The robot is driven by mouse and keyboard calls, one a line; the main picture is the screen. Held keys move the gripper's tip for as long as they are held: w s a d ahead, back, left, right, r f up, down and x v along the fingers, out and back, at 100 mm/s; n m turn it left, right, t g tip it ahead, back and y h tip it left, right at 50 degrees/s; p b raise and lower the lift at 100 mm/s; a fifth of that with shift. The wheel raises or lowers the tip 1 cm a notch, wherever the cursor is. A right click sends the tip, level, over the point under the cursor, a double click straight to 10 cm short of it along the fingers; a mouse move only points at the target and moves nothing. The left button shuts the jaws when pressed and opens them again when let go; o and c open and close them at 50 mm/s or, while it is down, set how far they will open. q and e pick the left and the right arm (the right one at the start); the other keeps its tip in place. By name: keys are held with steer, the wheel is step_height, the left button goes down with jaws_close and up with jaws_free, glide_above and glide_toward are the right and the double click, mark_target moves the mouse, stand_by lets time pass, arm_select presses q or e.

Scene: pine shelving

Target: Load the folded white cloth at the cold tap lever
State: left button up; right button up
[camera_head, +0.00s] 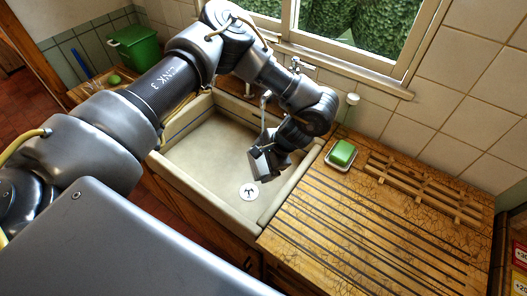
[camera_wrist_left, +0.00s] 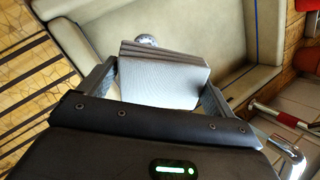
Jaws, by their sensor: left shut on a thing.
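My left gripper (camera_head: 272,158) hangs over the right part of the sink (camera_head: 205,150). It is shut on the folded white cloth (camera_head: 261,164), a pale layered block. In the left wrist view the cloth (camera_wrist_left: 165,82) sits between the two fingers of the gripper (camera_wrist_left: 158,76), above the sink basin. Chrome tap parts (camera_head: 296,65) show behind the arm at the back of the sink, partly hidden by it. In the left wrist view a chrome tap part with a red band (camera_wrist_left: 278,115) is at the lower right. I cannot make out which lever is cold. My right gripper is out of view.
The sink drain (camera_head: 249,191) lies below the gripper. Right of the sink is a grooved wooden drainboard (camera_head: 340,225), mostly clear, with a green soap (camera_head: 342,152) in a dish and a wooden rack (camera_head: 425,188). A green bin (camera_head: 134,46) stands at the far left. A window is behind.

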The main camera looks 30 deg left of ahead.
arm_select(q)
steer(key=shift+s+f+m+t+p, duration=0.1)
steer(key=shift+f+m+t+p, duration=0.15)
steer(key=shift+f+m+p, duration=0.25)
steer(key=shift+s+f+m+t+p, duration=0.1)
steer(key=shift+f+m+t+p, duration=0.2)
steer(key=shift+m, duration=0.4)
steer(key=shift+f+m+t, duration=0.25)
steer(key=shift+f+m, duration=0.05)
steer(key=shift+w+a+f+b, duration=0.15)
steer(key=shift+w+f+b, duration=0.15)
steer(key=shift+w+b, duration=0.2)
steer(key=w+a+f+b, duration=0.2)
steer(key=w+a+b, duration=0.3)
steer(key=w+b, duration=0.6)
steer(key=shift+w+a+f+b, duration=0.15)
steer(key=shift+w+a+b, duration=0.2)
steer(key=shift+b, duration=0.1)
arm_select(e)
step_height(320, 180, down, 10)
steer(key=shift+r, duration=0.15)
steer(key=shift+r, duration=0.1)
arm_select(q)
steer(key=s+d+p, duration=0.3)
steer(key=s+p, duration=0.4)
steer(key=p, duration=0.1)
steer(key=shift+d, duration=0.2)
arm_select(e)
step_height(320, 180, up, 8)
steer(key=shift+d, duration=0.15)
